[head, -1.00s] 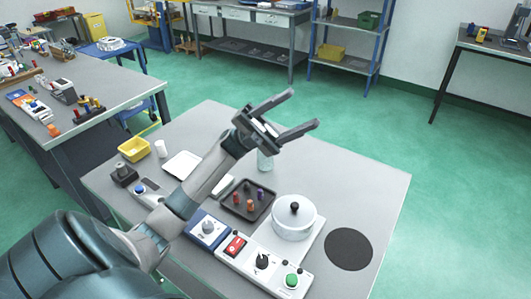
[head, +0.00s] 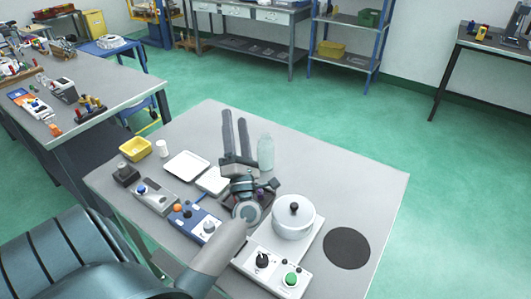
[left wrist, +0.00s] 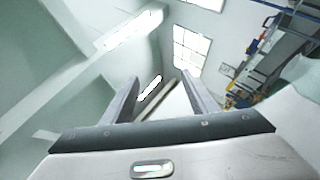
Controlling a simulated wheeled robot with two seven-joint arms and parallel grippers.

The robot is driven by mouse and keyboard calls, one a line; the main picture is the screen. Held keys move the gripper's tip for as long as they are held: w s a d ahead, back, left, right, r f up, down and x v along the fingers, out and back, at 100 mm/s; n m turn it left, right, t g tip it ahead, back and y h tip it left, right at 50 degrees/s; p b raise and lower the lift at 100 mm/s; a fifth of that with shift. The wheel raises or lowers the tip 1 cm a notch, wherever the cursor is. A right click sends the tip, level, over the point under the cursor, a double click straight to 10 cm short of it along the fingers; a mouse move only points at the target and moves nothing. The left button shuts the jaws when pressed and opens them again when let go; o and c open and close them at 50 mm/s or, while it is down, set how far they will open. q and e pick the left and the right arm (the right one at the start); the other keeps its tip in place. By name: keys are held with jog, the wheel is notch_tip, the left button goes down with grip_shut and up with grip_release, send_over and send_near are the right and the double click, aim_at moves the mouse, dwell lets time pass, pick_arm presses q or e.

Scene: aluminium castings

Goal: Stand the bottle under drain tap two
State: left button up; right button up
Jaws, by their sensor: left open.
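The bottle (head: 265,153) is pale, clear and upright on the grey table (head: 330,160), behind the white pot. My left gripper (head: 235,114) is open, its two long fingers pointing up and away in the head view, just left of the bottle and apart from it in the picture. In the left wrist view my left gripper (left wrist: 158,74) shows two spread fingers with nothing held between them; the bottle cannot be made out there. I cannot make out any drain tap in these views. My right gripper is not in view.
A white pot (head: 293,221) with a black knob stands right of my wrist, beside a black disc (head: 347,248). Control boxes (head: 272,268) line the front edge. A yellow bin (head: 135,149), white cup (head: 161,148) and white tray (head: 186,167) sit left. The table's back right is clear.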

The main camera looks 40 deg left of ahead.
aim_at(265, 142)
pick_arm(q)
jog(key=d+f+n+h, duration=0.3)
jog(key=f+n+h, duration=0.1)
jog(key=f, duration=0.3)
jog(key=d+f+n+g+h+p, duration=0.1)
jog(key=d+f+n+h, duration=0.3)
jog(key=f, duration=0.3)
jog(key=shift+w+d+f+n+h, duration=0.2)
jog(key=shift+d+f+n+h, duration=0.15)
jog(key=shift+h, duration=0.25)
jog(key=shift+a, duration=0.1)
jog(key=shift+w+a+r, duration=0.15)
jog(key=shift+w+a, duration=0.15)
jog(key=shift+w, duration=0.15)
jog(key=p+x, duration=0.3)
jog(key=x, duration=0.8)
